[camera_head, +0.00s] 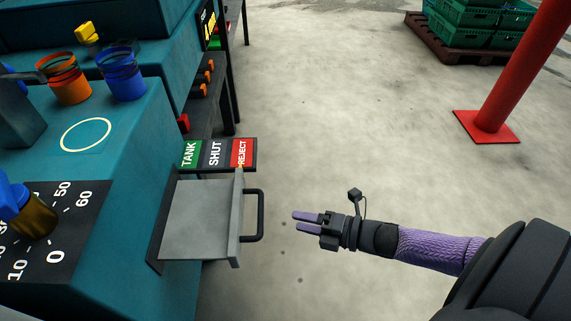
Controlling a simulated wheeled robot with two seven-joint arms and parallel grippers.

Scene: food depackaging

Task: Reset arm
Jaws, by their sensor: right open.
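My right gripper (308,221) is on a purple-sleeved arm that comes in from the right. Its two purple fingers are apart and empty, pointing left. It hangs over the concrete floor, to the right of a grey drawer-like tray (200,221) with a black handle (259,215), and does not appear to touch the handle. My left gripper does not show in this view.
A teal machine (125,190) fills the left side. A TANK, SHUT, REJECT label plate (215,153) sits above the tray. Orange (70,86) and blue (126,83) cups stand on the machine. A red post (515,75) stands at right; the floor (340,110) between is clear.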

